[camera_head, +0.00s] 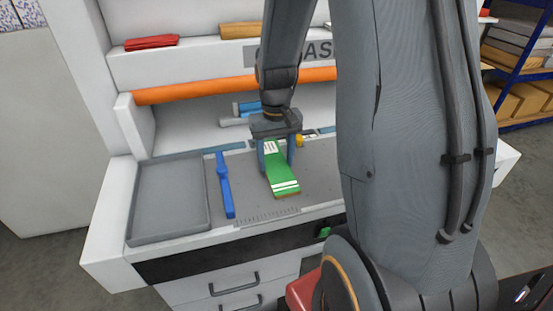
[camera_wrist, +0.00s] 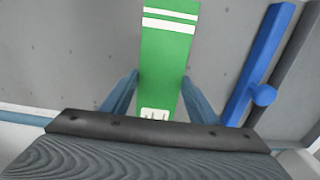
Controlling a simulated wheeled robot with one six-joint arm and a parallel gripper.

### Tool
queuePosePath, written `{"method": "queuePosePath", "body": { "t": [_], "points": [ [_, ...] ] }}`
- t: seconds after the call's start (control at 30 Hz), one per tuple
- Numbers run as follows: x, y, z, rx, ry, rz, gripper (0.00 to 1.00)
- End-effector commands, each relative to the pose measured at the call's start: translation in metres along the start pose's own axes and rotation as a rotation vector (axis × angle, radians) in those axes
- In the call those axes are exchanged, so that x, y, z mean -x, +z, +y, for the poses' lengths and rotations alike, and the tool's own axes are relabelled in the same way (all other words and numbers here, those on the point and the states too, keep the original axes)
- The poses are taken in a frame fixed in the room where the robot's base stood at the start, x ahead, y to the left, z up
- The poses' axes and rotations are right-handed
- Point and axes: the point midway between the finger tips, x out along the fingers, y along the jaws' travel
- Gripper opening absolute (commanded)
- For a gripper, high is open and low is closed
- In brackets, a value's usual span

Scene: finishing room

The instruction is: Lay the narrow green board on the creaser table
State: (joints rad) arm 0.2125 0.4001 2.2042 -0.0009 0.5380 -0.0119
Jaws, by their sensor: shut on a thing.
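The narrow green board (camera_head: 282,178) has white stripes at its near end and a white label at its far end. My gripper (camera_head: 276,166) is shut on it, with one finger against each long edge. In the wrist view the board (camera_wrist: 168,60) runs lengthwise between the fingers. The board is over the grey top of the creaser table (camera_head: 248,200). I cannot tell whether it rests on the surface or hangs just above it. The gripper hides part of its far end.
A blue bar tool (camera_head: 226,185) lies left of the board, beside an empty grey tray (camera_head: 172,232). An orange roller (camera_head: 200,89) spans the back. A red packet (camera_head: 151,42) lies on the upper shelf. Blue and white rolls sit behind my gripper.

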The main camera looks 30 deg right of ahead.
Motion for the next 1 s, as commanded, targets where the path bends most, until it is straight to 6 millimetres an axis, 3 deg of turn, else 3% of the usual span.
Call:
{"method": "queuePosePath", "body": {
  "t": [0.47,0.5,0.57,1.0],
  "points": [
    [-0.0092,0.0001,-0.0001,0.000,0.000,0.000,0.31],
    [-0.0085,0.0001,-0.0001,0.000,0.000,0.000,0.61],
    [-0.0083,0.0001,-0.0001,0.000,0.000,0.001,0.71],
    [-0.0009,-0.0009,-0.0001,0.000,0.000,0.003,0.73]
  ]
}}
